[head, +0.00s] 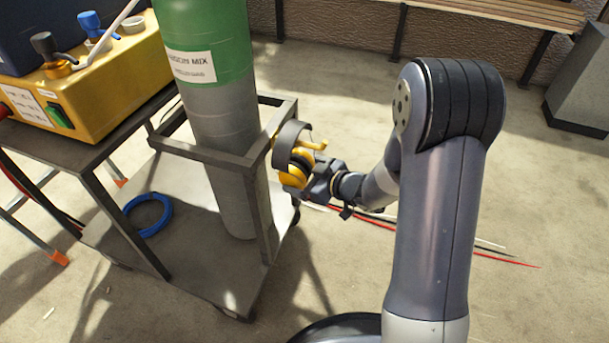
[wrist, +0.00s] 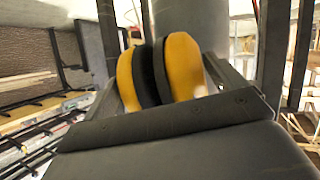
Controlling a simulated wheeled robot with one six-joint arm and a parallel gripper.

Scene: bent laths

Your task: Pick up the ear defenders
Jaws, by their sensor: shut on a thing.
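The ear defenders (head: 298,170) have yellow cups, dark cushions and a dark headband. In the head view they are at the right corner of the cart's frame, with the band uppermost. My gripper (head: 306,181) reaches them from the right and is shut on them. The fingertips are partly hidden by the cups. In the wrist view, the two yellow cups of the ear defenders (wrist: 183,66) stand side by side with dark cushions between them. I cannot tell whether they still touch the frame.
The green and grey gas cylinder (head: 212,100) stands in the cart's dark frame (head: 205,152), close left of my gripper. A blue hose coil (head: 148,215) lies on the cart. Thin rods lie on the floor at right.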

